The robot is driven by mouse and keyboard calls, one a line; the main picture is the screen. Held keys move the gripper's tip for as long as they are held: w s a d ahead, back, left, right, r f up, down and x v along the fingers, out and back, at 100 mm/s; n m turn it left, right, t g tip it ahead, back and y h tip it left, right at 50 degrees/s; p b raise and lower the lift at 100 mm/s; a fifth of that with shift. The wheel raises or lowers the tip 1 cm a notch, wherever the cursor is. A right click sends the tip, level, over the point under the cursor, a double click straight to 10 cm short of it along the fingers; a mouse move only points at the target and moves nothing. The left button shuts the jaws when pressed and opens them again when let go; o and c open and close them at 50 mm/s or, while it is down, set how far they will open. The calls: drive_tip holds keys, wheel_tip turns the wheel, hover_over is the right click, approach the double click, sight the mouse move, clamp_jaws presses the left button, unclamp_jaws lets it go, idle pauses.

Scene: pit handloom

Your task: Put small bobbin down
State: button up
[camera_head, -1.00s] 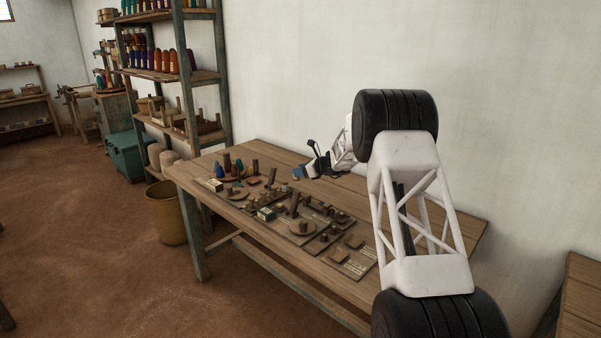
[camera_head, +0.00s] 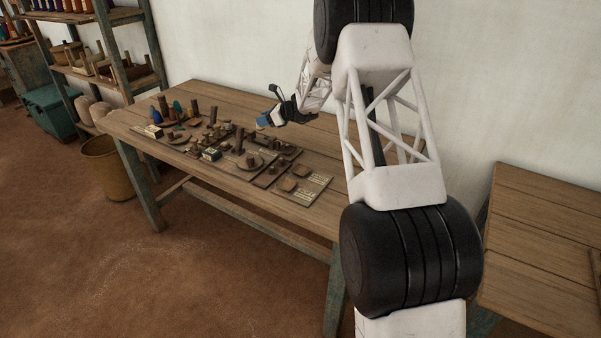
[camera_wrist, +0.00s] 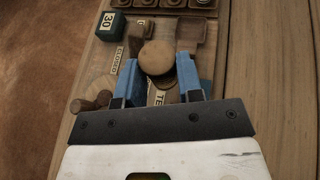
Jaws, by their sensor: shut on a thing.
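The small bobbin (camera_wrist: 157,57) shows in the wrist view as a round brown wooden end between my gripper's two blue fingers. My gripper (camera_wrist: 160,80) is shut on it. The bobbin's lower part is hidden beneath its round end, and I cannot tell whether it touches what is below. In the head view my gripper (camera_head: 266,120) is over the back part of the wooden table (camera_head: 320,208), right of the standing bobbins. The bobbin is too small to make out there.
A labelled wooden board (camera_wrist: 88,70) lies below, with a green block marked 30 (camera_wrist: 110,27) and short wooden cylinders (camera_wrist: 90,102). Several trays and small pieces crowd the table's left and middle. A bucket (camera_head: 108,168) stands on the floor at left.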

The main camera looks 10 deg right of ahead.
drive_tip(key=s+d+f, duration=0.1)
drive_tip(key=s+d, duration=0.2)
drive_tip(key=s, duration=0.9)
drive_tip(key=s+d+f, duration=0.1)
drive_tip(key=s+d, duration=0.3)
drive_tip(key=s, duration=0.8)
drive_tip(key=s+d+f, duration=0.1)
drive_tip(key=s+d, duration=0.2)
drive_tip(key=s, duration=0.8)
drive_tip(key=shift+s+d+f, duration=0.3)
drive_tip(key=shift+s, duration=0.1)
drive_tip(key=shift+w, duration=0.15)
drive_tip(key=w, duration=0.5)
drive_tip(key=w+f, duration=0.1)
drive_tip(key=w, duration=0.4)
drive_tip(key=w+d, duration=0.1)
drive_tip(key=w, duration=0.4)
drive_tip(key=shift+w+f, duration=0.25)
drive_tip(key=shift+w, duration=0.15)
drive_tip(key=shift+f, duration=0.15)
drive_tip(key=shift+f, duration=1.6)
drive_tip(key=shift+f, duration=0.15)
